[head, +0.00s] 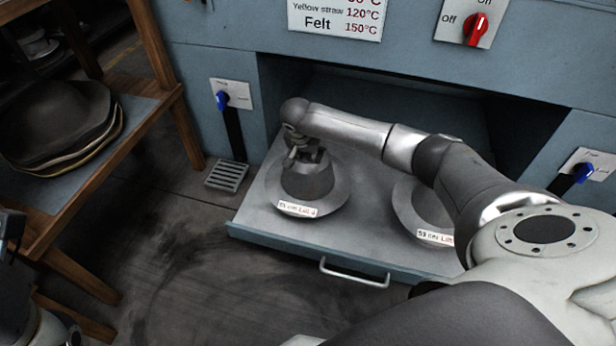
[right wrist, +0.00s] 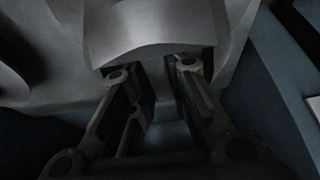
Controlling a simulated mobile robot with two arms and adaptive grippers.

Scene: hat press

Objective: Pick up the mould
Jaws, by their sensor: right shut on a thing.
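Two grey metal hat moulds with wide brims sit side by side on the pulled-out drawer (head: 345,225) of the press. In the right wrist view, the gripper's fingers (right wrist: 155,82) reach up to the pale mould (right wrist: 150,30); the contact is dark. The right mould (head: 408,208) is partly hidden by my right arm. Part of my left arm end shows at the lower left edge; its fingers cannot be made out.
A wooden rack (head: 150,118) with stacked dark hats (head: 55,120) stands at the left. The drawer has a front handle (head: 353,272). Blue levers (head: 223,100) and a red switch (head: 475,30) are on the press front.

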